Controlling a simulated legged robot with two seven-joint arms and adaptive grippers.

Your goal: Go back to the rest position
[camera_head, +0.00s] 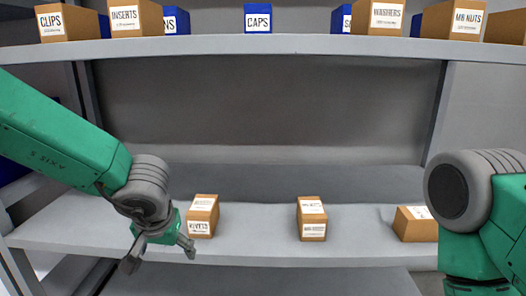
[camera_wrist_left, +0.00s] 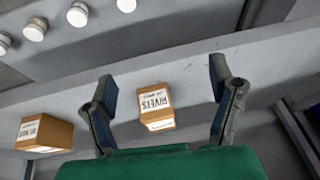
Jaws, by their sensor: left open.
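My left gripper (camera_head: 160,255) comes in from the left, in front of the lower shelf. Its fingers are spread and nothing is between them. In the left wrist view the open fingers (camera_wrist_left: 165,97) frame a cardboard box labelled RIVETS (camera_wrist_left: 155,106), which stands beyond them on the shelf. In the head view the rivets box (camera_head: 202,216) stands just to the right of the gripper, apart from it. My right arm shows at the right edge, but its gripper is out of view.
The lower shelf (camera_head: 260,250) also holds a middle box (camera_head: 312,219) and a right box (camera_head: 415,224), partly hidden by my right arm. The upper shelf (camera_head: 260,46) carries several brown and blue bins, including a blue CAPS bin (camera_head: 258,19). Shelf uprights stand at both sides.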

